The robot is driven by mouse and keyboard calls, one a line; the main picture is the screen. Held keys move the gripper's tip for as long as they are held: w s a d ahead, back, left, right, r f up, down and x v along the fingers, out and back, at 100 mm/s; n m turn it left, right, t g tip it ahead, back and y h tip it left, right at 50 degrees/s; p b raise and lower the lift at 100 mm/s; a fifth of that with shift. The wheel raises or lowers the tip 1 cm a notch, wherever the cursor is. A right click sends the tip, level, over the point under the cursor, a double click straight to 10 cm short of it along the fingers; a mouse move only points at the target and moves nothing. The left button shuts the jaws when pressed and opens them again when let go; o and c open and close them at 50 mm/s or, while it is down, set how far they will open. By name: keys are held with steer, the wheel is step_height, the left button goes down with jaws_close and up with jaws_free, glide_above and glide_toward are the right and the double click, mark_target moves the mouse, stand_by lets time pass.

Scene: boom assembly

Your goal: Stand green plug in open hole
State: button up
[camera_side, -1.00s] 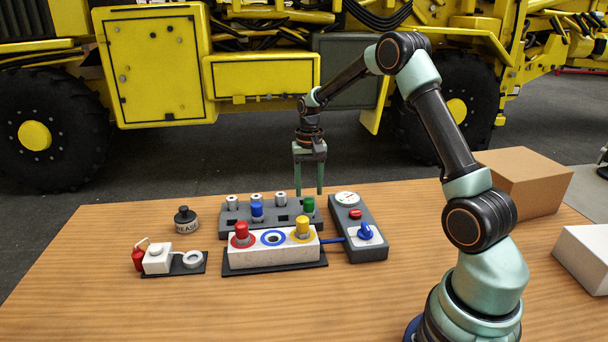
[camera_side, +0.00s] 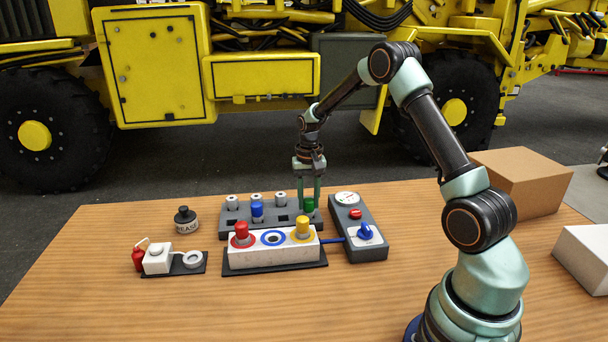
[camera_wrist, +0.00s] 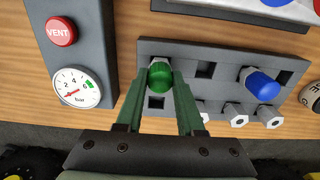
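My gripper (camera_side: 309,209) is low over the rack, one finger on each side of this plug. In the wrist view my gripper (camera_wrist: 161,72) has both fingertips against the plug's sides, shut on it. The white block (camera_side: 272,256) in front of the rack carries a red plug (camera_side: 241,230), a yellow plug (camera_side: 302,226) and, between them, an open hole with a blue ring (camera_side: 273,238).
The rack (camera_side: 234,216) also holds a blue plug (camera_side: 257,210) and several metal-tipped pieces. A grey gauge panel (camera_side: 362,250) stands close on the right. A black-capped jar (camera_side: 186,220) and a small white-and-red fixture (camera_side: 157,260) are left. The front table is clear.

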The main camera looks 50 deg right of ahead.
jaws_close()
steer(key=shift+r, duration=3.3)
steer(key=a+r+n, duration=0.3)
steer(key=a, duration=0.5)
steer(key=a+r+n, duration=0.2)
steer(key=a+n, duration=0.1)
steer(key=a, duration=0.4)
steer(key=shift+s+a+f, duration=0.15)
steer(key=shift+s+f, duration=0.05)
steer(key=shift+f, duration=0.55)
steer(key=shift+s+a+f, duration=0.15)
steer(key=shift+f, duration=0.65)
steer(key=shift+s+a+f, duration=0.15)
steer(key=shift+s+f, duration=0.05)
steer(key=shift+f, duration=0.55)
